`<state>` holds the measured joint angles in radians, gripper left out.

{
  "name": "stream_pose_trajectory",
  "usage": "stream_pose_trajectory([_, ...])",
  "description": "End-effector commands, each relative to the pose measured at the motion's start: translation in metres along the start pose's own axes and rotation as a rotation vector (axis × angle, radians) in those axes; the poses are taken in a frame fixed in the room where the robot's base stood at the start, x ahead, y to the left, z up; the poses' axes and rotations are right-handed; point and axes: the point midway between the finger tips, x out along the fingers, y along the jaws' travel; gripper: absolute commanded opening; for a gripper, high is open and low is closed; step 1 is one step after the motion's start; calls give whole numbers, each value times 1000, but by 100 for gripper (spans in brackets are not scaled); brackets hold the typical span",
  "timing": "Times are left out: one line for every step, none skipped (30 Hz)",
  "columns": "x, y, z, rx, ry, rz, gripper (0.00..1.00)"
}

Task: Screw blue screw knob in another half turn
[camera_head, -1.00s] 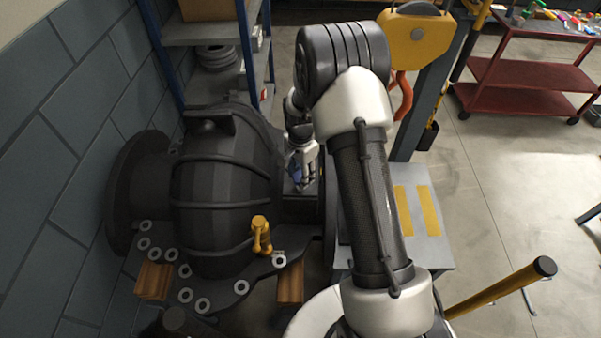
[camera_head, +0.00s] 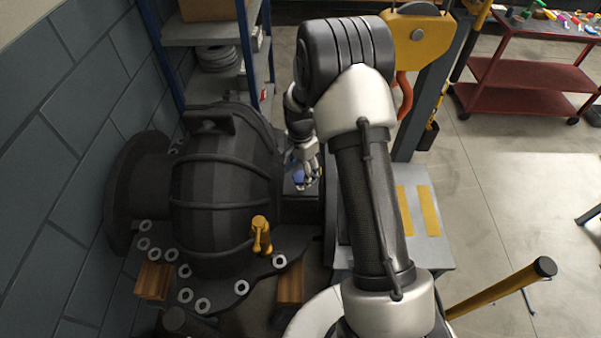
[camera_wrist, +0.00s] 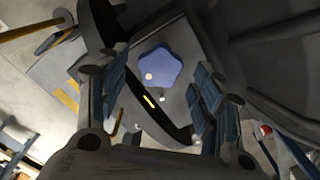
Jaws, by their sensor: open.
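The blue screw knob (camera_wrist: 160,68) is star-shaped with rounded lobes and a small pale dot near its lower left edge. In the wrist view it sits on a dark grey block face of the casing. In the head view a bit of the knob (camera_head: 298,179) shows blue beside my fingers. My gripper (camera_wrist: 161,80) is open, with one finger left of the knob and one right of it, and clear gaps on both sides. In the head view my gripper (camera_head: 307,172) is at the knob and partly hides it. I cannot tell whether the fingertips reach down to its level.
The black round casing (camera_head: 215,190) fills the space left of my gripper. Its flange carries several washer-like rings and a yellow handle (camera_head: 261,237). A blue-framed shelf (camera_head: 200,32) stands behind. A yellow hoist (camera_head: 416,38) and a red cart (camera_head: 528,75) are farther right.

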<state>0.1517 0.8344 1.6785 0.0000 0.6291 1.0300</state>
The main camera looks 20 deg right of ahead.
Motion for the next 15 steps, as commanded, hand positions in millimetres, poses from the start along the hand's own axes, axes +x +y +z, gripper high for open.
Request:
stream_pose_trajectory([-11, -1, 0, 0, 2, -4, 61])
stream_pose_trajectory([-17, -1, -1, 0, 3, -4, 61])
stream_pose_trajectory([-26, -1, -1, 0, 3, -5, 61])
stream_pose_trajectory([-33, -1, -1, 0, 3, -5, 61])
stream_pose_trajectory([-40, -1, -1, 0, 3, -5, 61])
stream_pose_trajectory([-49, -1, -1, 0, 3, -5, 61])
stream_pose_trajectory([-55, -1, -1, 0, 3, -5, 61])
stream_pose_trajectory([-61, -1, 0, 0, 2, -4, 61])
stream_pose_trajectory([-69, -1, -1, 0, 3, -5, 61])
stream_pose_trajectory([-75, -1, -1, 0, 2, -4, 61])
stream_pose_trajectory([-80, -1, -1, 0, 3, -4, 61])
stream_pose_trajectory([-86, -1, 0, 0, 2, -4, 61])
stream_pose_trajectory([-90, -1, 0, 0, 2, -3, 61])
stream_pose_trajectory([-93, -1, 0, 0, 2, -3, 61])
stream_pose_trajectory([-97, 0, 0, 0, 1, -2, 61])
